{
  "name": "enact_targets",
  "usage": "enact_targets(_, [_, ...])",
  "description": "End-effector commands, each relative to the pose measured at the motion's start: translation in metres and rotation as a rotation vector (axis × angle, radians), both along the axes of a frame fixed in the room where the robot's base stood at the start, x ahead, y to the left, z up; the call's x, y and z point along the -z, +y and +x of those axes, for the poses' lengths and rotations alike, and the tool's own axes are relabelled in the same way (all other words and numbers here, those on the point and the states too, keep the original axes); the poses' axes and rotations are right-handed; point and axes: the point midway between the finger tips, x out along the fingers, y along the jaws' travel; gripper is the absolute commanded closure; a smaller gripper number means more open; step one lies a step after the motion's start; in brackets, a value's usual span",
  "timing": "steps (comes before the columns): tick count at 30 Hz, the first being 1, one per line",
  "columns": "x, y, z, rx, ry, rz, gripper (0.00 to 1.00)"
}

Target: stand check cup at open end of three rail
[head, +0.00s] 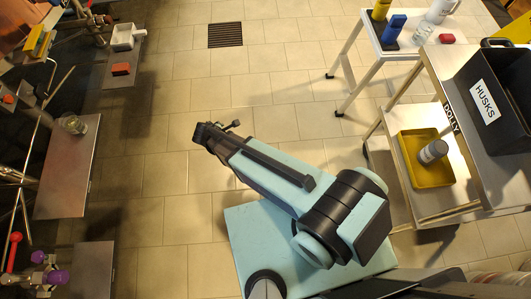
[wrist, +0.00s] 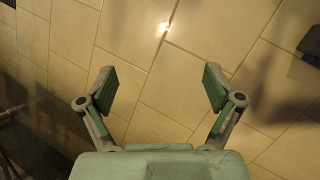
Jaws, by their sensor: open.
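My gripper (head: 208,133) is in mid-air over the tiled floor, between the left shelves and the right carts. In the wrist view my gripper (wrist: 159,88) is open and empty, with only floor tiles between its fingers. A small clear, glass-like vessel (head: 74,125) stands on a metal shelf (head: 62,185) at the left, well apart from my gripper. A grey cylinder with a pale label (head: 433,152) is tilted in a yellow tray (head: 428,172) on the right cart. I cannot tell which vessel is the check cup, and I cannot make out the three rail.
A white square vessel (head: 124,38) and a red block (head: 121,69) sit on the upper left shelf. A black HUSKS bin (head: 505,95) is on the right cart. A white cart (head: 375,48) behind it holds a blue item (head: 393,32). The middle floor is clear.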

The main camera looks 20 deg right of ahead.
Motion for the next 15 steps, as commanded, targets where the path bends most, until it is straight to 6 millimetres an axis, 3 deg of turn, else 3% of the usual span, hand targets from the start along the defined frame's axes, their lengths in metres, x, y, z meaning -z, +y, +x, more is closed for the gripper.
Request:
enact_targets(1, [0.011, -0.042, -0.027, 0.164, 0.041, 0.023, 0.09])
enact_targets(6, [0.038, -0.131, -0.118, 0.714, 0.16, 0.081, 0.09])
enact_targets(10, [0.046, -0.171, -0.195, 1.13, 0.243, 0.09, 0.09])
enact_targets(15, [0.042, -0.188, -0.274, 1.569, 0.331, 0.064, 0.09])
